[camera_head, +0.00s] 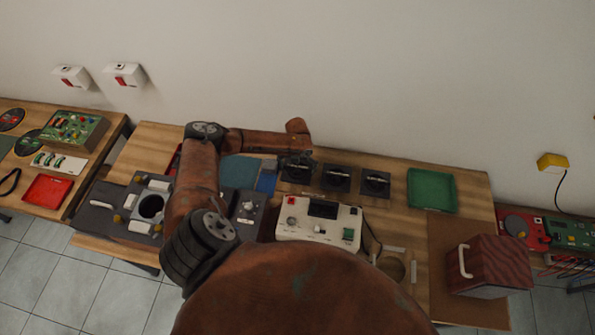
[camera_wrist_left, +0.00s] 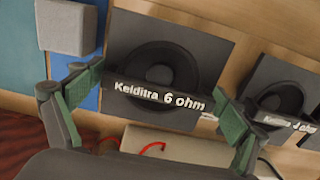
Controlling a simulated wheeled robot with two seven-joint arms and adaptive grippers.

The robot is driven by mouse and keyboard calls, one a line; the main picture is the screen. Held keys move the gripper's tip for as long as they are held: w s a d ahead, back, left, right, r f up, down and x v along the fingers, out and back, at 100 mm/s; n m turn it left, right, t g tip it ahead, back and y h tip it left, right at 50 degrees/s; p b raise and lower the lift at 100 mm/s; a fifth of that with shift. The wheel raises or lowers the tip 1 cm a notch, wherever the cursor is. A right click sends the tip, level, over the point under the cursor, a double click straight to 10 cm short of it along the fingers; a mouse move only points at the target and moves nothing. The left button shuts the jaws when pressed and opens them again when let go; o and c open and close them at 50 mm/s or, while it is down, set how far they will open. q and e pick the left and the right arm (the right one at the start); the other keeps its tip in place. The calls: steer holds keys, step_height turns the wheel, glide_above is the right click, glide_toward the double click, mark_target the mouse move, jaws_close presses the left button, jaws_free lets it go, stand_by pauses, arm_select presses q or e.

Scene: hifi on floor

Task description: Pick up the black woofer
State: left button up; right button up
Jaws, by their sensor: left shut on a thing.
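Three black woofers on dark square bases stand in a row on the wooden bench. The leftmost woofer (camera_head: 297,174) is partly covered by my left gripper (camera_head: 298,160). In the left wrist view this woofer (camera_wrist_left: 160,72) carries a label bar reading "Kelditra 6 ohm". The green-padded fingers of my left gripper (camera_wrist_left: 160,100) are shut on it, one at each side of the label bar. I cannot tell whether it is raised. The middle woofer (camera_head: 337,178) also shows in the left wrist view (camera_wrist_left: 283,100), and the right woofer (camera_head: 375,183) stands beside it. My right gripper is out of view.
A white tester box (camera_head: 318,222) stands just in front of the woofers. A green tray (camera_head: 431,190) lies to their right, with a wood-grain cabinet (camera_head: 488,266) on a brown board. Blue mats (camera_head: 240,171) lie to the left. The wall is close behind.

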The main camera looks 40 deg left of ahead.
arm_select(q)
step_height(320, 180, up, 3)
steer(key=shift+w+f+b, duration=0.1)
steer(key=shift+w+b, duration=0.05)
steer(key=shift+b, duration=0.2)
steer(key=s+r, duration=0.1)
steer(key=r, duration=0.1)
steer(key=s+d+r, duration=0.1)
steer(key=s+r, duration=0.1)
steer(key=s+d+r, duration=0.1)
steer(key=r, duration=0.1)
steer(key=shift+s+d, duration=0.2)
steer(key=shift+s, duration=0.2)
steer(key=s+d+r, duration=0.3)
steer(key=s+d, duration=0.1)
steer(key=s, duration=0.3)
steer(key=shift+s+r, duration=0.35)
steer(key=shift+r, duration=0.05)
steer(key=shift+d, duration=0.1)
steer(key=shift+d+b, duration=0.1)
steer(key=shift+b, duration=0.2)
